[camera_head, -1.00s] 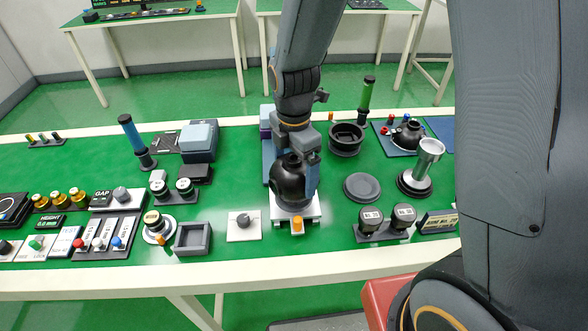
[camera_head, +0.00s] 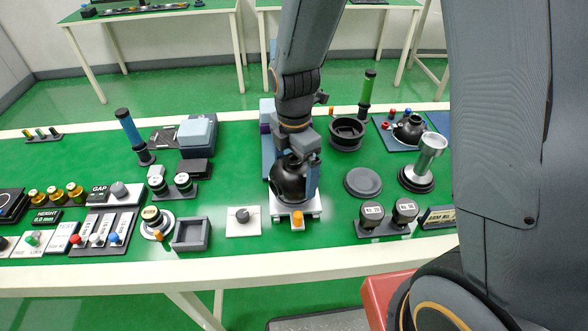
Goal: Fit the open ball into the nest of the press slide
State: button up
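A dark round ball (camera_head: 288,182) sits low over the white press slide (camera_head: 308,207), which has an orange knob (camera_head: 297,218) at its front. My gripper (camera_head: 300,168) is at the ball from above, with a finger showing along its right side. The ball hides the nest, so I cannot tell whether it is seated in it or just above. The far finger and the ball's opening are hidden. Another dark ball-like vessel (camera_head: 409,130) stands on a blue mat at the back right.
A shallow dark dish (camera_head: 363,182) and two labelled weights (camera_head: 372,215) lie right of the slide. A metal cup (camera_head: 428,155) stands farther right. A white plate with a dark knob (camera_head: 243,220) and a square grey tray (camera_head: 192,234) are to the left.

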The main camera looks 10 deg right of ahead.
jog(key=shift+r+b, duration=0.55)
jog(key=shift+r, duration=3.4)
jog(key=shift+s+d+m, duration=0.15)
jog(key=shift+d+m, duration=0.3)
jog(key=shift+m, duration=0.25)
jog(key=s+d+m, duration=0.3)
jog(key=d+m, duration=0.3)
jog(key=m, duration=0.5)
jog(key=s+d+m+t, duration=0.1)
jog(key=s+d+m, duration=0.3)
jog(key=m, duration=0.7)
jog(key=shift+s+d+f, duration=0.2)
jog(key=shift+d+f, duration=0.05)
jog(key=shift+d, duration=0.65)
